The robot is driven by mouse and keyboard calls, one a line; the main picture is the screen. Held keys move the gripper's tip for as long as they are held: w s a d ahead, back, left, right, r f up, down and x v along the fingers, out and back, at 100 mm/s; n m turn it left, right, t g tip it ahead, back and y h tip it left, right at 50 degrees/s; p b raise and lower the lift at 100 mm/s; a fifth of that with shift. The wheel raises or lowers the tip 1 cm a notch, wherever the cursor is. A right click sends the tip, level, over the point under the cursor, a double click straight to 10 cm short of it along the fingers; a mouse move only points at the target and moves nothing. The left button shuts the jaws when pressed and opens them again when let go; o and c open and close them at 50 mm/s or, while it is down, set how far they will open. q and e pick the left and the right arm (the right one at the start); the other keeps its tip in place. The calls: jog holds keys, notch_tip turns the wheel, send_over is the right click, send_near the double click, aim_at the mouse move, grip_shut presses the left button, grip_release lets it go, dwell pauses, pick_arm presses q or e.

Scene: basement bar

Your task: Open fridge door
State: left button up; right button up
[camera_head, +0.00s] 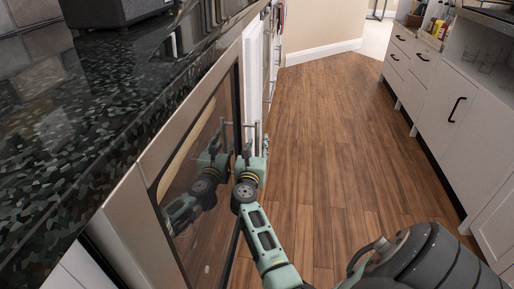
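The fridge is a low under-counter unit on the left, with a dark glass door (205,165) in a pale metal frame. The door looks closed, flush with the counter front. My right arm reaches up from the bottom, and my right gripper (252,146) is at the far edge of the door, beside or touching it. The fingers are small and overlap the door edge, so I cannot tell whether they are open or shut on a handle. The glass reflects my arm. My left gripper is not in view.
A dark speckled countertop (90,125) runs above the fridge, with a dark box-shaped appliance (115,10) on it. White cabinets (435,85) with black handles line the right side. The wooden floor (325,135) between them is clear.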

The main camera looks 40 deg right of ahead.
jog(key=shift+c, duration=0.5)
grip_shut()
